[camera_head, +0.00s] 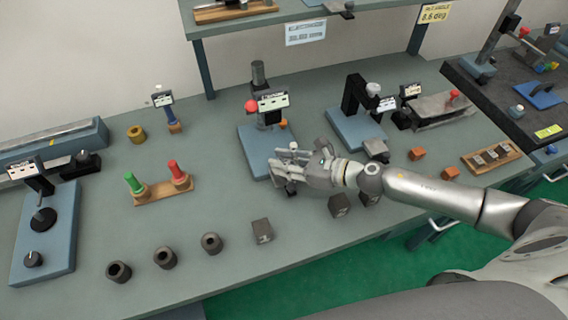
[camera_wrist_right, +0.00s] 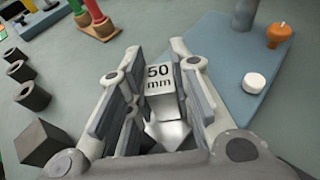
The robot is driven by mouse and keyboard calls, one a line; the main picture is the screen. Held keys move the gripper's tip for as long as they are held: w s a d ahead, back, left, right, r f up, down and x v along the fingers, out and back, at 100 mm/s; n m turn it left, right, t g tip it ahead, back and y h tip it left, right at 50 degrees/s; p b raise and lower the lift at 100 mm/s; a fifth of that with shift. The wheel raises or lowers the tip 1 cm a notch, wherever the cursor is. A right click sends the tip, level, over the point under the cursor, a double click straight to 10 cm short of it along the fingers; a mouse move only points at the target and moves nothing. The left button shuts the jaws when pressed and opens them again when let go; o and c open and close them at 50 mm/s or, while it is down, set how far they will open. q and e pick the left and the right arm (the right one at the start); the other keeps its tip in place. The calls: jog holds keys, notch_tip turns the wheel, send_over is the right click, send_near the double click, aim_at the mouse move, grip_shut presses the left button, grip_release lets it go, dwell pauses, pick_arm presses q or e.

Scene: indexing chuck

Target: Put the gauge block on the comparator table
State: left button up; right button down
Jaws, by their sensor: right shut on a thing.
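My right gripper (camera_head: 284,164) is over the front of the blue base (camera_head: 253,150) of a gauge stand with a column, a small display and a red knob. In the right wrist view the gripper (camera_wrist_right: 158,70) is shut on a silver gauge block (camera_wrist_right: 160,82) marked "50 mm". In that view the blue base (camera_wrist_right: 225,55) carries a small white round disc (camera_wrist_right: 255,83), to the right of the block and apart from it. I cannot tell whether this disc is the comparator table. In the head view the fingers hide most of the block. My left gripper is out of view.
A second blue-based stand (camera_head: 352,125) is to the right. Dark blocks (camera_head: 339,205) lie near the bench's front edge, with several dark hollow cylinders (camera_head: 164,259) to the left. A wooden holder with green and red plugs (camera_head: 160,190) stands left of the gripper.

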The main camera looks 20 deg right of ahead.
jog(key=shift+r, duration=0.1)
jog(key=shift+f+b, duration=0.3)
jog(key=c, duration=1.3)
grip_release()
jog(key=shift+r, duration=0.1)
